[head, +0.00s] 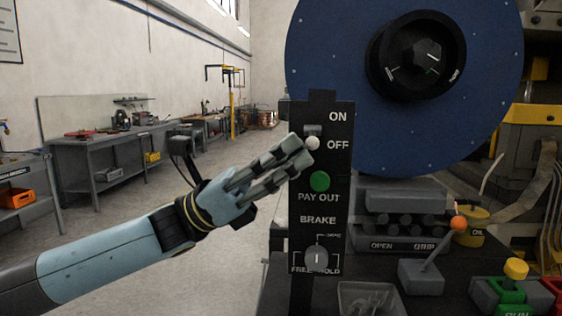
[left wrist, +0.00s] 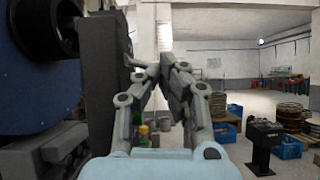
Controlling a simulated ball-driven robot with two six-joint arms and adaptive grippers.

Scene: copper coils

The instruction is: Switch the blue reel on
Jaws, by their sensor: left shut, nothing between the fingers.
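The blue reel (head: 330,60) is a large blue disc with a black hub, standing behind the control panel. It also shows at the left of the left wrist view (left wrist: 35,95). The black control panel (head: 333,230) carries ON and OFF labels, a green PAY OUT button (head: 320,181) and a BRAKE knob (head: 316,259). A toggle switch with a pale round tip (head: 312,143) sits beside OFF. My left gripper (head: 304,150) is shut and empty, its fingertips right at the switch tip; I cannot tell whether they touch. My right gripper is not in view.
A lever with an orange ball (head: 458,223), a yellow button (head: 515,268) and a clear tray (head: 368,298) are at the lower right. Workbenches (head: 110,150) line the left wall. The floor between is open.

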